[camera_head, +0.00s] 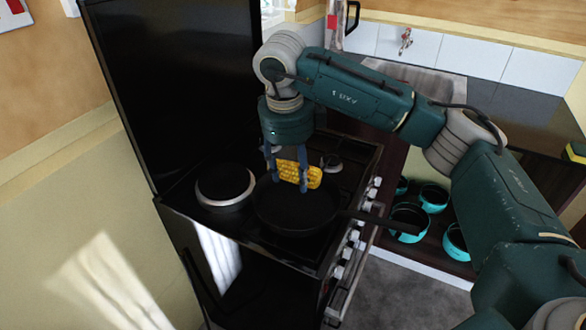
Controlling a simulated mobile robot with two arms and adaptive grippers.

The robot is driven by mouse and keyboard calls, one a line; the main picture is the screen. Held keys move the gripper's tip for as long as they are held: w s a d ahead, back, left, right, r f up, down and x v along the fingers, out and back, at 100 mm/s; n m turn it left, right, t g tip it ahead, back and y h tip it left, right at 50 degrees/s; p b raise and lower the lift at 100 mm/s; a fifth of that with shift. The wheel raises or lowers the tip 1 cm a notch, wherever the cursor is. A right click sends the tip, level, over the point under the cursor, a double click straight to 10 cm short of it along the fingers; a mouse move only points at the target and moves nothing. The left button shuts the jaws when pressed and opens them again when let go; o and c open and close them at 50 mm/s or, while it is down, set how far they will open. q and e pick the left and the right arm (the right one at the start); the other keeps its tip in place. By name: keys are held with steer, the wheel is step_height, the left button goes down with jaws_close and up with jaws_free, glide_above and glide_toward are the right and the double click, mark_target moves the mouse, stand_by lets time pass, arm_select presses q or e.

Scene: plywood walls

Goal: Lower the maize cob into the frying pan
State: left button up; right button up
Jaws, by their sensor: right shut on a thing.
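The yellow maize cob (314,178) is held between the fingers of my right gripper (289,177), which points down and is shut on it. The cob shows directly over the black frying pan (290,217); I cannot tell how large the gap between them is. The pan sits on the stove with its handle (384,222) pointing right, past the stove's edge. My left gripper is not in view.
Control knobs (349,255) line the stove's right edge. Turquoise pots (455,241) sit on a low shelf at right. A dark tall panel (180,85) rises behind left.

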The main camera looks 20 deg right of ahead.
steer(key=b, duration=0.3)
glide_above(294, 208)
steer(key=shift+s+a+f, duration=0.1)
steer(key=shift+f, duration=0.95)
steer(key=shift+s+a+f, duration=0.1)
steer(key=shift+f, duration=0.95)
steer(key=shift+f+b, duration=0.9)
steer(key=shift+f, duration=0.45)
steer(key=shift+f, duration=0.1)
steer(key=shift+f, duration=0.2)
steer(key=shift+f+b, duration=0.15)
steer(key=shift+b, duration=0.2)
steer(key=shift+d+f, duration=0.1)
steer(key=shift+f, duration=0.15)
steer(key=shift+f+b, duration=0.45)
steer(key=shift+b, duration=0.05)
